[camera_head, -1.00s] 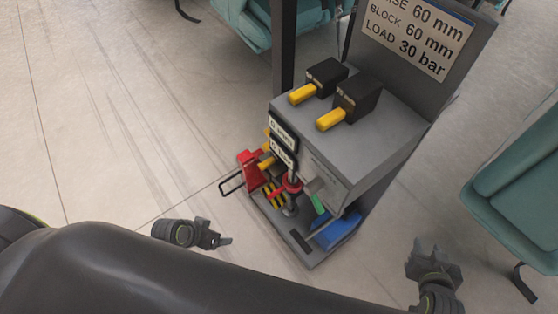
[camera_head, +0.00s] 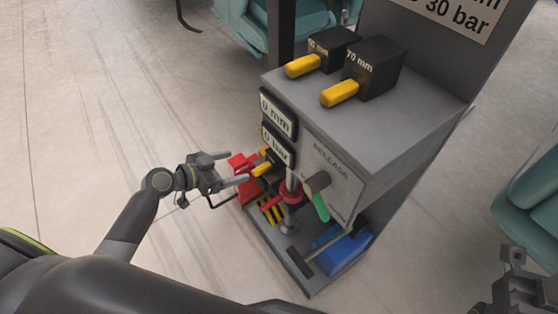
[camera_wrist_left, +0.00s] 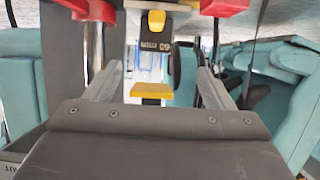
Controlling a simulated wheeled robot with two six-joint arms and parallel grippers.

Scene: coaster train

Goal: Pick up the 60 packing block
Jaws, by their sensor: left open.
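The 60 packing block is a black block with a yellow handle. In the left wrist view the dark block (camera_wrist_left: 155,62) carries a label that seems to read 60 mm upside down, and its yellow handle (camera_wrist_left: 152,90) shows between my fingers. In the head view its yellow handle (camera_head: 262,169) sits low on the stand, beside the red frame, and its body is mostly hidden. My left gripper (camera_head: 238,167) is open and empty, its fingers pointing at the handle; it shows in the wrist view too (camera_wrist_left: 160,72). My right gripper (camera_head: 515,256) is at the right edge, its jaws unclear.
A grey stand (camera_head: 415,125) carries two black blocks on top, one marked 70 mm (camera_head: 374,68), the other's marking unclear (camera_head: 331,49). A red frame (camera_head: 242,163), a release panel (camera_head: 325,172) and a blue part (camera_head: 343,252) crowd its lower side. Floor left is clear.

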